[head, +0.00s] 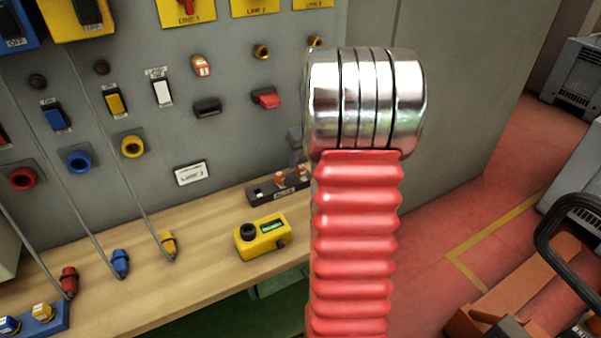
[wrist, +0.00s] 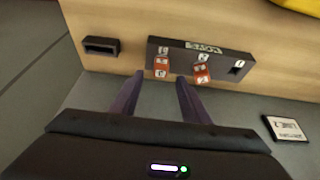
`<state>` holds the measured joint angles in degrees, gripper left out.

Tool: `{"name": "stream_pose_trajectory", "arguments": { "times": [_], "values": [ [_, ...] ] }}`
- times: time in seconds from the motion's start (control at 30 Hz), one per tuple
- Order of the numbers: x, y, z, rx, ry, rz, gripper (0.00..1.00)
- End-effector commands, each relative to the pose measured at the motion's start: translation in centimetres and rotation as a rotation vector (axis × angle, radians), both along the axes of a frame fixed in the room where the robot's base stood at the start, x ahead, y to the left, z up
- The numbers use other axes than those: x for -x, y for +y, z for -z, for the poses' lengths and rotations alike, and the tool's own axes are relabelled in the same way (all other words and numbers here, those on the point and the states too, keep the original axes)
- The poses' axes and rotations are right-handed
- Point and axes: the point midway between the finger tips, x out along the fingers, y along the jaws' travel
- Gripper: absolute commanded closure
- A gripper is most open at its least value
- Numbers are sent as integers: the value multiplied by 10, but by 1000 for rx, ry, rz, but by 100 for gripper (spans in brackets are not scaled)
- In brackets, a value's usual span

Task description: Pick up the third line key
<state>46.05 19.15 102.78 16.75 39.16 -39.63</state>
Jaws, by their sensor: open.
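A black key rack (head: 265,193) stands on the wooden bench against the panel. It also shows upside down in the wrist view (wrist: 222,73). It holds two red-and-white keys. The end key (wrist: 161,66), the third in the row counting from the empty slot marked 1, is at the left in the wrist view. In the head view that key (head: 303,173) is beside my red arm. The middle key (wrist: 202,73) is to its right in the wrist view. My gripper (wrist: 159,77) is open, its fingertips on either side of the end key, with a gap visible. Contact cannot be told.
A yellow box with a black knob (head: 263,237) stands on the bench in front of the rack. A similar red-and-white key marked 1 (head: 201,66) is in the panel. A black slotted piece (wrist: 101,46) is left of the rack in the wrist view.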

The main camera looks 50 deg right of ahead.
Motion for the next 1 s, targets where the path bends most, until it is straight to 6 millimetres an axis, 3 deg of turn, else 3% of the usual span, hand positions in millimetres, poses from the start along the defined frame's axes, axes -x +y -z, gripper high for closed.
{"name": "stream_pose_trajectory", "arguments": {
  "times": [0.33, 0.93, 1.0],
  "values": [
    [-10, -3, 41, -3, 2, -1, 58],
    [-12, -3, 44, -1, 1, -1, 58],
    [-12, -3, 44, -1, 1, -1, 62]
  ]
}}
